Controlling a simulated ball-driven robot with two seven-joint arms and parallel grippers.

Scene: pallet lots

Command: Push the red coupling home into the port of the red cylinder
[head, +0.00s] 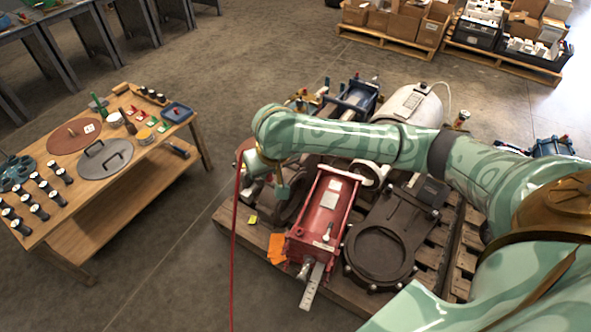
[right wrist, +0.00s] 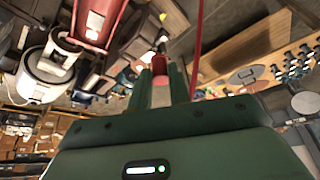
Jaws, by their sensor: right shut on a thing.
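The red cylinder (head: 322,212) lies on the pallet in the middle of the head view; its red body also shows at the upper left of the right wrist view (right wrist: 98,20). My right gripper (head: 281,190) is just left of the cylinder's far half, pointing down. In the right wrist view my right gripper (right wrist: 161,80) is shut on the red coupling (right wrist: 160,66), which shows between its fingers. The coupling looks apart from the cylinder. A red hose (head: 235,230) hangs beside the gripper. I cannot make out the port. My left gripper is not in view.
A dark round-flanged valve (head: 402,222) lies right of the cylinder on the wooden pallet (head: 337,292). A blue cylinder (head: 352,98) and a pale tank (head: 408,103) lie behind. A wooden workbench (head: 150,178) stands left, with bare floor between.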

